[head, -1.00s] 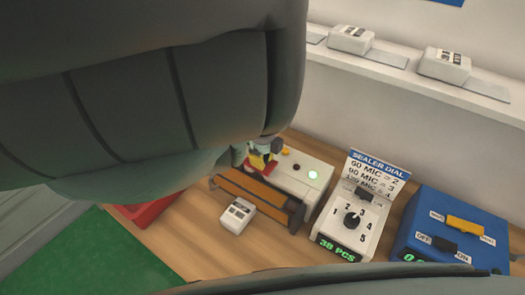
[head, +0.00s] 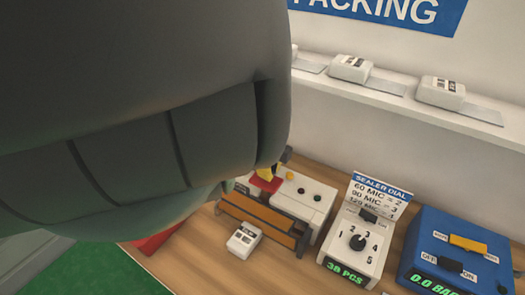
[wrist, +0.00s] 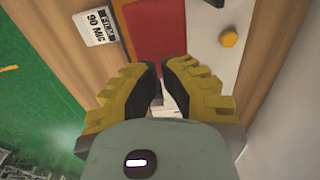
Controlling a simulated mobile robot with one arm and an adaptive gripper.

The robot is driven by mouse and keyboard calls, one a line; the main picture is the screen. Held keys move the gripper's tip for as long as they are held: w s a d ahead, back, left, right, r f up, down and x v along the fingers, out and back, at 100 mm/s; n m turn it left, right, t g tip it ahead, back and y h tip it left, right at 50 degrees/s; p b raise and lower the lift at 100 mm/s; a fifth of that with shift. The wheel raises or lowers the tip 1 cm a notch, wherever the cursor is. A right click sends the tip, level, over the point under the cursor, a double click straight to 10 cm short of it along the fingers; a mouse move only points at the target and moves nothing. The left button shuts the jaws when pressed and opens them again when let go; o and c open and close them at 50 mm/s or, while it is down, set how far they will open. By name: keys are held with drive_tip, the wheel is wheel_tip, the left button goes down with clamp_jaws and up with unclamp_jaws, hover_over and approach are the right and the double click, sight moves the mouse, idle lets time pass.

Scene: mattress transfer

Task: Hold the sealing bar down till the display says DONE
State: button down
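The sealer (head: 300,203) is a white box on the wooden bench, with a brown and black sealing bar (head: 262,213) along its front. A red pad (head: 266,182) shows at the bar's left part and fills the upper middle of the wrist view (wrist: 162,35). My gripper (wrist: 156,67) has yellow fingers close together, a narrow gap between them, by the pad's near edge; I cannot tell if they touch it. In the head view my arm hides most of the gripper. The sealer's round lamps look dark; its yellow button (head: 290,176) shows. No display reads DONE.
A white packet (head: 244,238) marked 90 MIC lies before the sealer. To the right stand a dial unit (head: 355,245) reading 38 PCS and a blue box (head: 455,250) with switches. A shelf (head: 390,98) with white packets runs behind.

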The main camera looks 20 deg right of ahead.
wheel_tip(320, 180, up, 8)
drive_tip(key=shift+w+a+p, duration=0.15)
drive_tip(key=shift+a+p, duration=0.1)
drive_tip(key=shift+p, duration=0.1)
drive_tip(key=shift+f, duration=0.1)
idle(0.5)
